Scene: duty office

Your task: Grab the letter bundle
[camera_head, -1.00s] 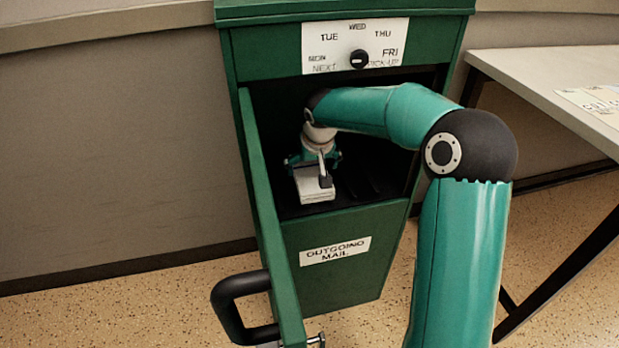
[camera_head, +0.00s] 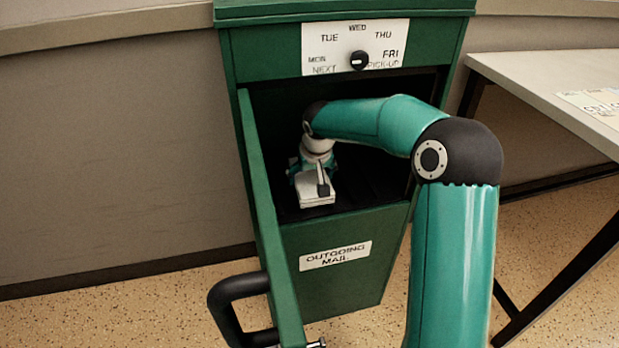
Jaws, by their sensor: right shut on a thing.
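The letter bundle (camera_head: 316,197), a small white block, is inside the open compartment of the green outgoing mail box (camera_head: 343,270). My right gripper (camera_head: 320,180) is inside the compartment and shut on the bundle. My arm reaches in from the lower right. The bundle's far part is hidden by the gripper, and I cannot tell whether it touches the compartment floor. My left gripper is not in view.
The box's green door (camera_head: 268,220) stands open at the left, with a black handle (camera_head: 232,305). A day dial (camera_head: 359,61) is above the opening. A table (camera_head: 560,75) with a paper stands at the right. Bare floor shows around the box.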

